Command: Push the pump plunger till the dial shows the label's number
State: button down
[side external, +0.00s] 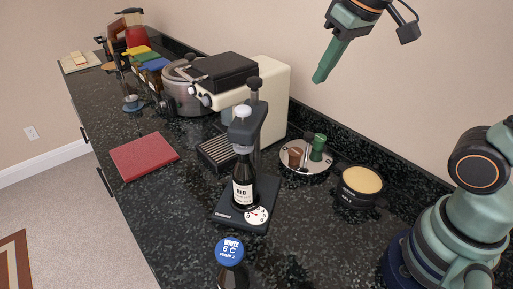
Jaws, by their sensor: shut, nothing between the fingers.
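A dark bottle (243,178) labelled "RED" stands upright in a black pump stand (226,214) near the middle of the counter.
A cream coffee machine (273,85) stands behind the stand. A round tray (317,168) with small brown and green items and a black tin (361,187) lie to the right. A red mat (143,156) lies left. The front counter right of the blue-topped bottle is clear.

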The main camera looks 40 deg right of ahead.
jog(key=w+a+r+g, duration=0.2)
jog(key=w+a+r, duration=0.2)
jog(key=a+r, duration=0.25)
notch_tip(320, 180, up, 5)
jog(key=g, duration=0.2)
send_over(244, 108)
jog(key=shift+w, duration=0.1)
jog(key=shift+f, duration=0.1)
notch_tip(244, 108, down, 14)
dwell(0.7)
jog(key=shift+f, duration=1.25)
